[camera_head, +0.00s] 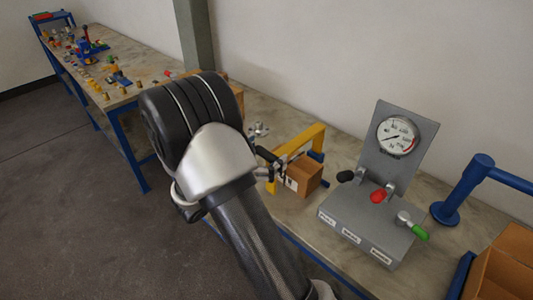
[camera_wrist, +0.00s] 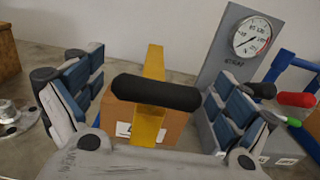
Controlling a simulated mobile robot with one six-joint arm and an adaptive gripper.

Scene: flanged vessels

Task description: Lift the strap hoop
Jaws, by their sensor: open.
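A yellow strap hoop (camera_head: 304,142) stands on the bench in the head view, arching by a small cardboard box (camera_head: 308,178). In the wrist view the yellow strap (camera_wrist: 153,62) runs upright in the middle, with a black round bar (camera_wrist: 155,92) lying across it. I cannot tell whether the bar is fixed to the strap. My gripper (camera_wrist: 150,88) is open, one padded finger on each side of the bar and strap, with gaps on both sides. In the head view my arm hides most of my gripper.
A grey gauge panel (camera_head: 372,222) with black, red and green levers stands close to the right. A blue post (camera_head: 463,190) and an open cardboard carton (camera_head: 505,265) are further right. A metal flanged part (camera_wrist: 14,118) lies left in the wrist view.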

